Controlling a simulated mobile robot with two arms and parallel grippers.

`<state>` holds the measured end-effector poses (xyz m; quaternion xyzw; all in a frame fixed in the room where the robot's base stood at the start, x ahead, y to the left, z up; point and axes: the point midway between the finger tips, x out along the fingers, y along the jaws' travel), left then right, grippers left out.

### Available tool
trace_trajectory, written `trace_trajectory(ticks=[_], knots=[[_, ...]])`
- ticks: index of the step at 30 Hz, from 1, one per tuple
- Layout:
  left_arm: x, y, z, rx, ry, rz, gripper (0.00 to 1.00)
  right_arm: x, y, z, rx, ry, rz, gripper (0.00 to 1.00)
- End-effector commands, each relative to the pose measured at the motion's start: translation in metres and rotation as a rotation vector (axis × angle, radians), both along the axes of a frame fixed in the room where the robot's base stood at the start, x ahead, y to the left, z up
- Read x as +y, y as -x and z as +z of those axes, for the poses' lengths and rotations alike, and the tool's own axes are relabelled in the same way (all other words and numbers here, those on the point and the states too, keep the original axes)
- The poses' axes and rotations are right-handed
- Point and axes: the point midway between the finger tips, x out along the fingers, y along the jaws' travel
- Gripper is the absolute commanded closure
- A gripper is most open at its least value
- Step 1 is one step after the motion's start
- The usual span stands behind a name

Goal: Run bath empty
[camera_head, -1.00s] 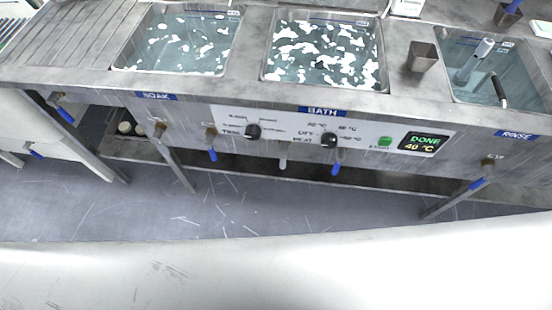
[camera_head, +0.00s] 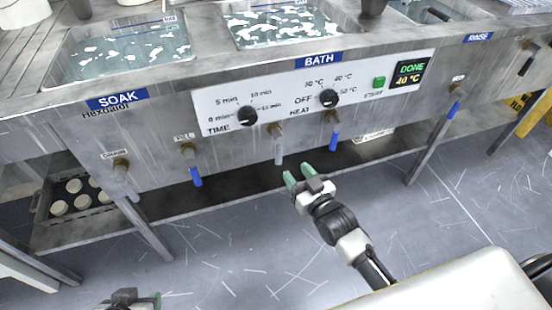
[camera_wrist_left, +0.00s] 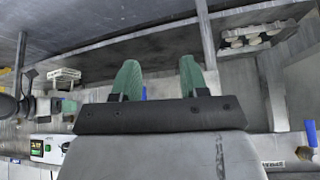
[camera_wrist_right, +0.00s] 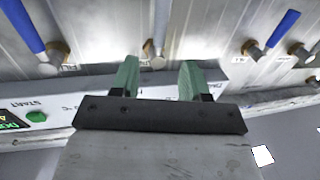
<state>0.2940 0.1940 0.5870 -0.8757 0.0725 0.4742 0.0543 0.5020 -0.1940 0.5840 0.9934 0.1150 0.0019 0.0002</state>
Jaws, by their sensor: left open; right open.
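My right gripper (camera_head: 297,175) is open and empty, below and slightly right of the grey handle. In the right wrist view, the grey-handled valve (camera_wrist_right: 158,60) shows beyond and between the open fingers (camera_wrist_right: 160,78). My left gripper (camera_head: 150,298) is open and empty at the lower left, also seen in its wrist view (camera_wrist_left: 157,78).
The soak basin (camera_head: 125,58) is on the left, with a drain valve (camera_head: 120,168) under it. The rinse basin (camera_head: 430,12) is on the right. A tray of round discs (camera_head: 75,198) sits on the low shelf. Table legs stand left and right; the floor in front is clear.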

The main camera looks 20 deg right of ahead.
Motion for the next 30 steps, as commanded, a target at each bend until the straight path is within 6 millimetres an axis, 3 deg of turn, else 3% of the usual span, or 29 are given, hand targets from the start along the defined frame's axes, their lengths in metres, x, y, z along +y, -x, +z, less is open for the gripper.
trace_trajectory(ticks=[9,15,21,30], knots=[[-0.017,-0.045,0.02,-0.328,0.072,-0.025,0.56,0.013,-0.056,-0.002,0.0,-0.001,0.0,0.55],[-0.025,-0.063,0.039,-0.505,0.112,-0.038,0.56,0.02,-0.082,-0.002,0.001,-0.001,0.0,0.55],[-0.029,-0.07,0.05,-0.591,0.132,-0.043,0.56,0.022,-0.093,-0.001,0.003,0.0,0.0,0.55],[-0.029,-0.071,0.052,-0.603,0.135,-0.043,0.56,0.023,-0.094,-0.001,0.004,0.0,0.0,0.55]])
